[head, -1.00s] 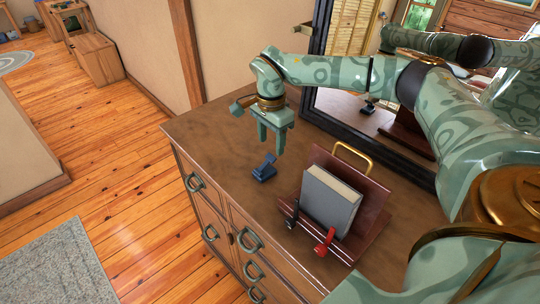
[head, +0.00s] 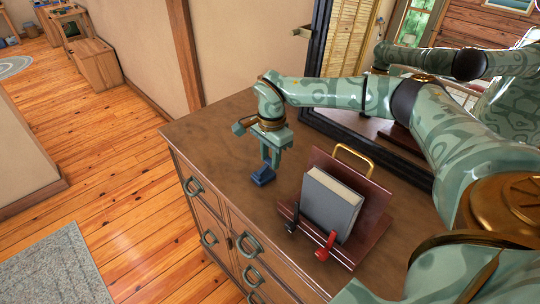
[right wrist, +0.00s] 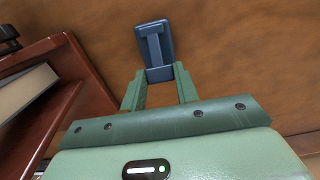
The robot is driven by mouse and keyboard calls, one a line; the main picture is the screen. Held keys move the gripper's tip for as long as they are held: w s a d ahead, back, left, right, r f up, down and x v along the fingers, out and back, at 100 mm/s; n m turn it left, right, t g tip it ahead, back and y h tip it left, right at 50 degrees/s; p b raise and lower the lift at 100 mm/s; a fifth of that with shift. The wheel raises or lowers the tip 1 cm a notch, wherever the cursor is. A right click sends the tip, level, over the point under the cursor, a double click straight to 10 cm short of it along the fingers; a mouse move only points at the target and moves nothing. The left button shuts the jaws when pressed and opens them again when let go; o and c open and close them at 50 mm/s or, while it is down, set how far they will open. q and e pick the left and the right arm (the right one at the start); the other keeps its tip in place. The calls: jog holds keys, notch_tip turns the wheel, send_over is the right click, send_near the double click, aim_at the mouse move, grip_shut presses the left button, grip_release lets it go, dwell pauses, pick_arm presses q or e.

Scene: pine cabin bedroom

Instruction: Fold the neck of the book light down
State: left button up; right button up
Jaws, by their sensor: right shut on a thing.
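The blue book light (head: 263,176) is on the dresser top, left of the book stand. Its flat panel and narrow neck also show in the right wrist view (right wrist: 155,40). My right gripper (head: 271,160) points down over it, shut on the end of the light nearest the gripper. In the right wrist view the fingertips (right wrist: 160,77) are at either side of that end. The fingers partly hide the light in the head view, and I cannot tell the neck's exact angle there. My left gripper is not in view.
A dark red book stand (head: 374,205) holds a grey book (head: 328,205), with a black clip (head: 292,219) and a red clip (head: 326,246) in front. A mirror (head: 345,105) stands behind. The dresser top (head: 205,130) is clear to the left.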

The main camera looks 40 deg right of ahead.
jog(key=shift+d+f+y, duration=0.25)
jog(key=shift+y, duration=0.25)
jog(key=shift+d+f+y, duration=0.3)
jog(key=shift+f+y, duration=0.05)
jog(key=shift+y, duration=0.35)
jog(key=shift+a, duration=0.1)
jog(key=o, duration=1)
jog(key=shift+r, duration=0.1)
jog(key=p+v, duration=0.3)
jog(key=v, duration=1.3)
jog(key=shift+w+r, duration=0.1)
